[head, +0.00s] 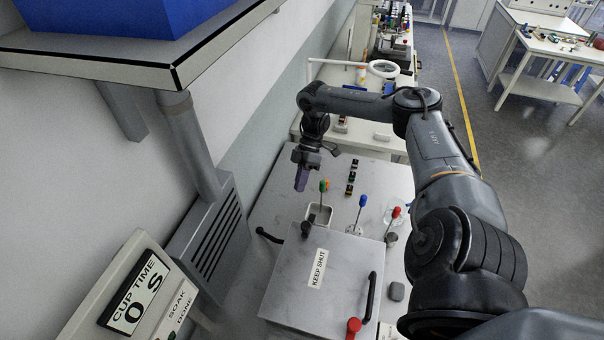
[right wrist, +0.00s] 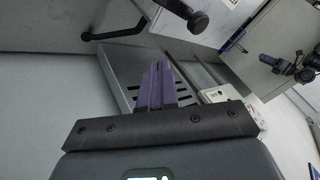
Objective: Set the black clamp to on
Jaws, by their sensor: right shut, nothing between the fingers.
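What looks like the black clamp (head: 306,229), a dark knob on a short stem, sits at the far left edge of the grey lid marked KEEP SHUT (head: 290,285). In the right wrist view the black knob (right wrist: 197,21) shows at the top, beyond the fingers. Its on or off position cannot be told. My right gripper (head: 301,184) is shut and empty, its purple fingers pointing down above and behind the clamp, apart from it. In the right wrist view, purple fingers at the right edge appear to be my left gripper (right wrist: 234,42); its opening is unclear.
A black bar handle (head: 268,235) is left of the lid and another (head: 371,297) on its right. A red knob (head: 353,325) is at the front. Levers with green (head: 324,186), blue (head: 363,201) and red (head: 396,212) knobs stand behind. A shelf (head: 150,60) overhangs the left.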

